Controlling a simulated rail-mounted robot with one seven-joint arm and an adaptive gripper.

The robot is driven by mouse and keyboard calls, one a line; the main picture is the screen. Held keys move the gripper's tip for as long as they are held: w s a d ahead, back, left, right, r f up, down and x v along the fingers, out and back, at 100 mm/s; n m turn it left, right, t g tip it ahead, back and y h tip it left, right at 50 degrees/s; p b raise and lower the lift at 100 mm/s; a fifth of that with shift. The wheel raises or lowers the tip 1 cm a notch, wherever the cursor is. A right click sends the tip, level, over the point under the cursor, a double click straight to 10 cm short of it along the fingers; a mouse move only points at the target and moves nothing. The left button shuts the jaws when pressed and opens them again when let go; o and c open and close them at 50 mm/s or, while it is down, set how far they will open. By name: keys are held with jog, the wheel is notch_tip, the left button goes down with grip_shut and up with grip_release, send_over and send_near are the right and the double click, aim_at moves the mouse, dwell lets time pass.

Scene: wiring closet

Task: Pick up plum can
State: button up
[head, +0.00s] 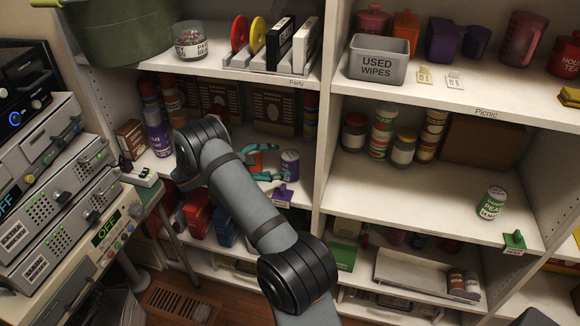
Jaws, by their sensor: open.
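A purple can (290,163) with a white-and-purple label stands upright on the middle shelf of the left bay, close to the front edge. My gripper (275,162), with teal fingers, is just left of this can and points toward it. The fingers are open, one farther back and one nearer the front. I cannot tell whether they touch the can or reach around it. My arm hides part of the shelf and of the gripper's base. Another purple-labelled can (158,138) stands farther left on the same shelf.
A purple tag (284,194) sits on the shelf edge below the can. Brown boxes (273,112) and other cans stand behind. The upper shelf (239,72) is overhead. A white upright panel (323,130) is to the right. Stacked electronics (45,170) are at left.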

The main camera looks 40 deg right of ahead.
aim_at(283, 164)
jog(key=x, duration=0.4)
jog(key=shift+d, duration=0.1)
jog(key=shift+r, duration=0.1)
jog(key=shift+c, duration=1.4)
